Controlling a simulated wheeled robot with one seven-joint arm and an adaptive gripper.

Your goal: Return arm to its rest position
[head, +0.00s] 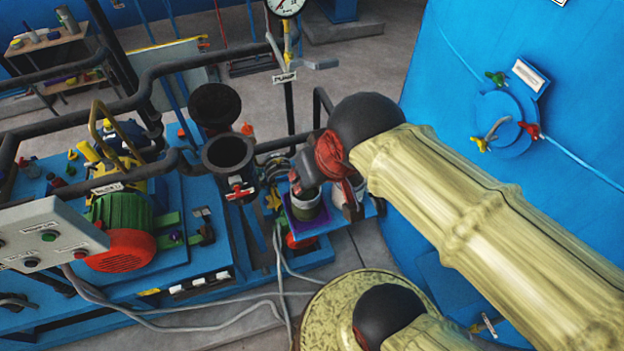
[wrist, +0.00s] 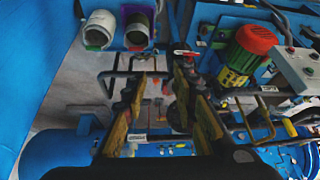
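My arm (head: 480,225) is yellow with black joints and reaches from the lower right of the head view to the middle. Its far end is a red and grey wrist part just above two small containers; the fingers are hard to make out there. In the wrist view my gripper (wrist: 160,80) has its two fingers well apart, with floor and pipes visible between them. It is open and holds nothing. A white container (wrist: 100,27) and a greenish-grey container (wrist: 137,25) stand at the upper left of the wrist view, apart from the fingers.
A big blue vessel (head: 520,60) stands close on the right. A black open pipe (head: 230,155), a green and red motor (head: 122,230) and a grey control box (head: 45,238) stand on the left. Black rails and a pressure gauge (head: 286,4) stand behind. Grey floor shows beyond.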

